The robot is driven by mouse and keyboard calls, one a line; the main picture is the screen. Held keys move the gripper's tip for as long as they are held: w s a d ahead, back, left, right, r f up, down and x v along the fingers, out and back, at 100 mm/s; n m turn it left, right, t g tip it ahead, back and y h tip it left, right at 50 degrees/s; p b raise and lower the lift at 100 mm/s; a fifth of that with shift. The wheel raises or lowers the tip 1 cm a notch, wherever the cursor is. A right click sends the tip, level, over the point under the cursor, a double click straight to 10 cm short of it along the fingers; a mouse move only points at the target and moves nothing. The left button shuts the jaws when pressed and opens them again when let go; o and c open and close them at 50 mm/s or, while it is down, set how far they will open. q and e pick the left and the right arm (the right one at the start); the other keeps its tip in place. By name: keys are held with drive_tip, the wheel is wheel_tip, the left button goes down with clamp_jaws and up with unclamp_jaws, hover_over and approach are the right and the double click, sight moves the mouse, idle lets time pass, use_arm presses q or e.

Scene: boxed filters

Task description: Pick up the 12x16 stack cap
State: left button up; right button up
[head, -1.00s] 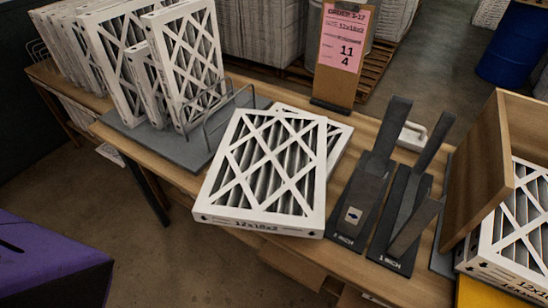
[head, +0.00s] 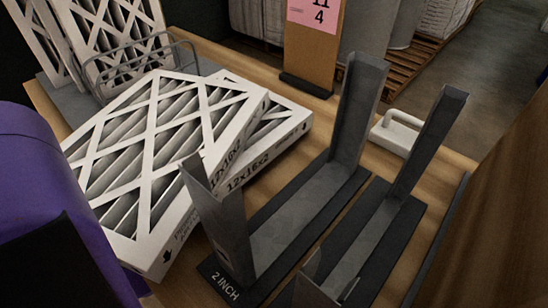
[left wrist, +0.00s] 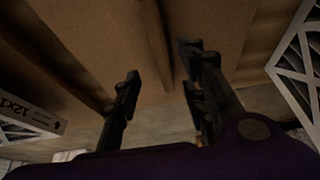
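Two white-framed pleated filters lie overlapping on the wooden table in the head view. The upper filter (head: 160,140) rests tilted over the lower filter (head: 275,120), whose edge reads 12x16x2. I cannot tell for certain which thing is the stack cap; the upper filter tops this pair. My left arm shows purple at the left of the head view, its fingers out of sight there. In the left wrist view my left gripper (left wrist: 160,68) has its dark fingers apart with nothing between them, facing a brown surface. My right gripper is not in view.
A grey 2 INCH gauge (head: 300,225) with upright posts stands right of the filters, beside a second gauge (head: 385,215). A white handled block (head: 397,133) and a pink-labelled sign (head: 312,50) stand behind. A wire rack (head: 140,65) holds upright filters at back left.

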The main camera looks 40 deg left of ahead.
use_arm(q)
drive_tip(key=shift+b+x, duration=0.35)
drive_tip(key=shift+x, duration=0.65)
drive_tip(key=b+x, duration=0.1)
drive_tip(key=x, duration=0.2)
drive_tip(key=shift+a+f+b, duration=0.25)
drive_tip(key=shift+f+b, duration=0.1)
drive_tip(key=shift+b, duration=0.05)
drive_tip(key=shift+b+x, duration=0.3)
drive_tip(key=shift+x, duration=0.45)
drive_tip(key=shift+w, duration=0.15)
drive_tip(key=shift+r, duration=0.1)
clamp_jaws()
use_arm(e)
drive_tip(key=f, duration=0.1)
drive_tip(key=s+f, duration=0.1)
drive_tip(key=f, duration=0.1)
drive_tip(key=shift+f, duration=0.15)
